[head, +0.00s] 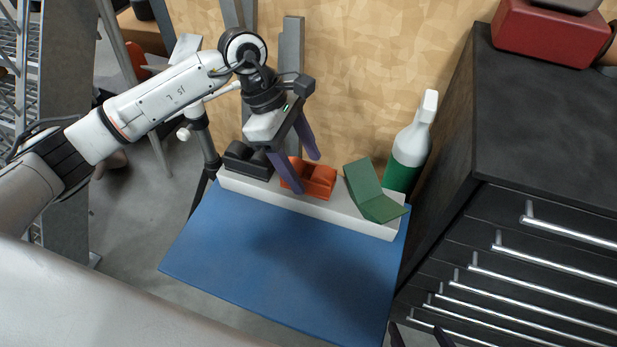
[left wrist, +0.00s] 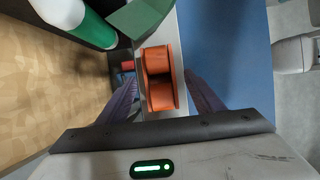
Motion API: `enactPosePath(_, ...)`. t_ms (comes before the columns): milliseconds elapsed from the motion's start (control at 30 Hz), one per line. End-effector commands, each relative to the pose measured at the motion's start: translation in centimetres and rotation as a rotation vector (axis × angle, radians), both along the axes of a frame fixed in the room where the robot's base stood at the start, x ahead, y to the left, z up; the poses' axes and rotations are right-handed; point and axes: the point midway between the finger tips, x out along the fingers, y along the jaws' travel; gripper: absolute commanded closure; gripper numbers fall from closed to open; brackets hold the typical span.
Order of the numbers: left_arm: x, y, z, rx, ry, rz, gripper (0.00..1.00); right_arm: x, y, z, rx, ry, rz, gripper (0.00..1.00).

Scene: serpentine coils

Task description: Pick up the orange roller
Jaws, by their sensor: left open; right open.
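The orange roller (head: 318,180) is a short orange piece with rounded parts, sitting on a white bar (head: 235,183) at the back of the blue table. My left gripper (head: 308,174) is open above it, its purple fingers pointing down; one finger hides part of the roller. In the left wrist view the orange roller (left wrist: 160,62) lies between the two spread fingers of my left gripper (left wrist: 160,82). Whether the fingers touch it I cannot tell. The tips of my right gripper (head: 420,338) show apart and empty at the bottom edge of the head view.
On the bar, a black piece (head: 248,160) stands left of the roller and a green angled piece (head: 370,192) right. A white-and-green bottle (head: 411,145) stands behind the green piece. A dark drawer cabinet (head: 540,130) is at the right. The blue table (head: 290,265) is clear in front.

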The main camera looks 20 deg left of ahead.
Motion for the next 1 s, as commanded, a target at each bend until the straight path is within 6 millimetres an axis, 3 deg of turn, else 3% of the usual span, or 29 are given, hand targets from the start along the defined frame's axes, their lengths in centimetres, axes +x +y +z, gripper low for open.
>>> enactPosePath(333, -0.03, -0.4, -0.92, 0.0, -0.001, -0.001, 0.39, -0.19, -0.13, -0.33, -0.002, 0.007, -0.002, 0.32)
enactPosePath(700, -0.02, -0.37, -0.86, 0.0, -0.001, 0.0, 1.0, 0.06, -0.05, 0.03, 0.0, -0.002, -0.002, 0.32)
enactPosePath(1000, 0.13, -0.4, -0.18, -0.003, -0.006, 0.0, 1.0, 0.22, 0.05, 0.24, 0.002, -0.007, -0.001, 0.32)
